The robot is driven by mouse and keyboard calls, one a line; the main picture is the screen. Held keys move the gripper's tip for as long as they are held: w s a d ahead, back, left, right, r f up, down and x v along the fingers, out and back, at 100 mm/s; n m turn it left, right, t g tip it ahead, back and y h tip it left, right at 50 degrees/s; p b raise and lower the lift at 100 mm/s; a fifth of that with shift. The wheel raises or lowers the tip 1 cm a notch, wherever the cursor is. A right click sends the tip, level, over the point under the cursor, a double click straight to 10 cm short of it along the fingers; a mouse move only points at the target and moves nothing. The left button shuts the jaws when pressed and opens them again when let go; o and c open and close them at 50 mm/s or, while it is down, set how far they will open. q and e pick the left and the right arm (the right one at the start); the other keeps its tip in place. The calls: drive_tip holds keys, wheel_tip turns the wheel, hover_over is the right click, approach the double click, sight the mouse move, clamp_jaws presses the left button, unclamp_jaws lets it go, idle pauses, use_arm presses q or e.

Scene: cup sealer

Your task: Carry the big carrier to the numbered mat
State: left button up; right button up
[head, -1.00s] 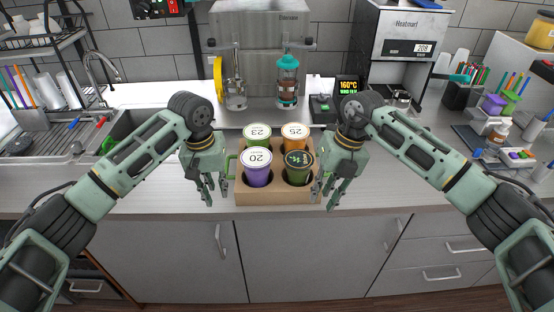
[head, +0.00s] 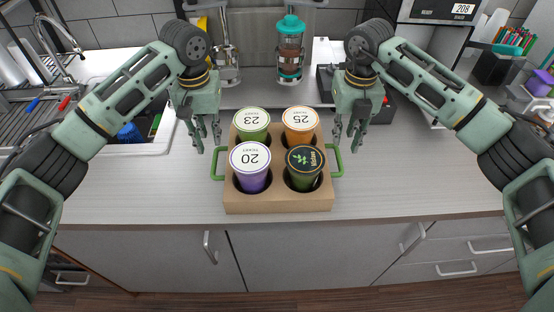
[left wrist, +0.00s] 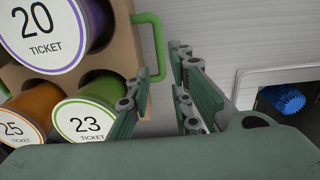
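The big carrier (head: 278,203) is a brown holder on the counter, with several lidded cups upright in it: purple (head: 250,165), dark green (head: 304,166), green (head: 252,124) and orange (head: 300,123). It has a green left handle (head: 216,165) and right handle (head: 338,162). My left gripper (head: 206,140) is open and empty, above and behind the left handle. In the left wrist view, its fingers (left wrist: 165,95) are apart and the green handle (left wrist: 158,45) shows beyond the gap. My right gripper (head: 347,138) looks open and empty, near the right handle. I see no numbered mat.
A sink (head: 140,140) lies left of the carrier. A teal-topped blender (head: 290,48) and a dark device (head: 325,85) stand behind. Pens (head: 513,40) and other items fill the right back. The grey counter (head: 420,180) is clear on both sides of the carrier.

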sight(215, 159)
use_arm(q)
drive_tip(key=shift+f+b, duration=0.35)
drive_tip(key=shift+f, duration=0.3)
use_arm(e)
drive_tip(key=shift+f, duration=0.6)
use_arm(q)
drive_tip(key=shift+s+f+b, duration=0.35)
drive_tip(key=shift+f+b, duration=0.05)
drive_tip(key=shift+b, duration=0.25)
use_arm(e)
drive_tip(key=shift+s+f, duration=0.3)
drive_tip(key=shift+f, duration=0.1)
use_arm(q)
drive_tip(key=shift+w+f, duration=0.1)
drive_tip(key=shift+w, duration=0.1)
use_arm(e)
drive_tip(key=shift+w+f, duration=0.1)
drive_tip(key=shift+w, duration=0.1)
